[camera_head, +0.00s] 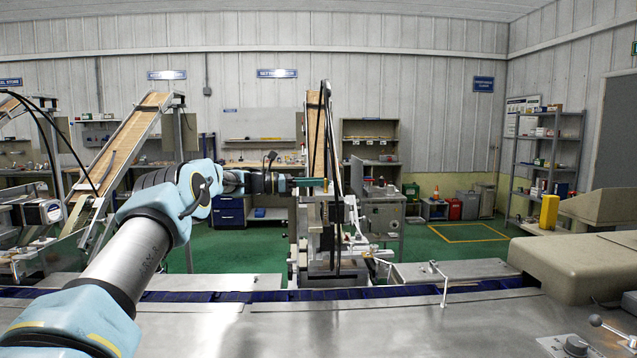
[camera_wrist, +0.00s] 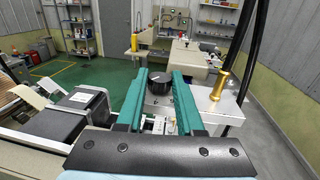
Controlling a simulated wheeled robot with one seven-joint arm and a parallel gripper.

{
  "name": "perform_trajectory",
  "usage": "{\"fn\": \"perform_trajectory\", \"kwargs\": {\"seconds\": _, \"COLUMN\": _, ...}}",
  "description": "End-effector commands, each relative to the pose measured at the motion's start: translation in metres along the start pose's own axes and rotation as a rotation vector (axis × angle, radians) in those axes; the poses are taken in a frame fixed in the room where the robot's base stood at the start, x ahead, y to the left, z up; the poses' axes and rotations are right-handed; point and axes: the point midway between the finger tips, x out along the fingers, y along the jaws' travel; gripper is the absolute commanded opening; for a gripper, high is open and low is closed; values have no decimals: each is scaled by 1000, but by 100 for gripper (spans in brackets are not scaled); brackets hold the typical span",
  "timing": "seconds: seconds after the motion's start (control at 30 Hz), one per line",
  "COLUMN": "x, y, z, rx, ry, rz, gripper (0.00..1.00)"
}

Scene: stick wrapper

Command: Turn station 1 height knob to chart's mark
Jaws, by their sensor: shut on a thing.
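My gripper (camera_head: 312,183) reaches out over the conveyor to the upper part of a machine station (camera_head: 318,240) in the head view. In the wrist view its two green fingers (camera_wrist: 161,82) are shut on a round black knob (camera_wrist: 160,84), one finger on each side of it. The knob's top faces the camera, with a pale mark that is too small to read. A pale plate with small markings shows below the knob, between the fingers. In the head view the knob cannot be made out behind the fingers. I cannot make out the chart in either view.
A brass post (camera_wrist: 221,86) stands close to the right finger in the wrist view, and a black box (camera_wrist: 77,108) lies to the left. In the head view, dark upright bars (camera_head: 329,130) rise beside the gripper. The steel table (camera_head: 330,325) in front is mostly clear.

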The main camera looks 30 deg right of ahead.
Motion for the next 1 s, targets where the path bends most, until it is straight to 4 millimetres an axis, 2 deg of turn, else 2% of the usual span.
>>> {"fn": "perform_trajectory", "kwargs": {"seconds": 0.03, "x": -1, "y": 0, "z": 0, "rx": 1, "ry": 0, "rz": 2, "gripper": 40}}
{"fn": "perform_trajectory", "kwargs": {"seconds": 0.27, "x": 0, "y": 0, "z": 0, "rx": 0, "ry": 0, "rz": 1, "gripper": 65}}
{"fn": "perform_trajectory", "kwargs": {"seconds": 0.57, "x": -3, "y": 0, "z": 0, "rx": 0, "ry": 0, "rz": 1, "gripper": 66}}
{"fn": "perform_trajectory", "kwargs": {"seconds": 0.67, "x": -12, "y": 1, "z": -2, "rx": 1, "ry": -1, "rz": 2, "gripper": 66}}
{"fn": "perform_trajectory", "kwargs": {"seconds": 1.0, "x": -77, "y": 1, "z": -3, "rx": 1, "ry": -1, "rz": 3, "gripper": 66}}
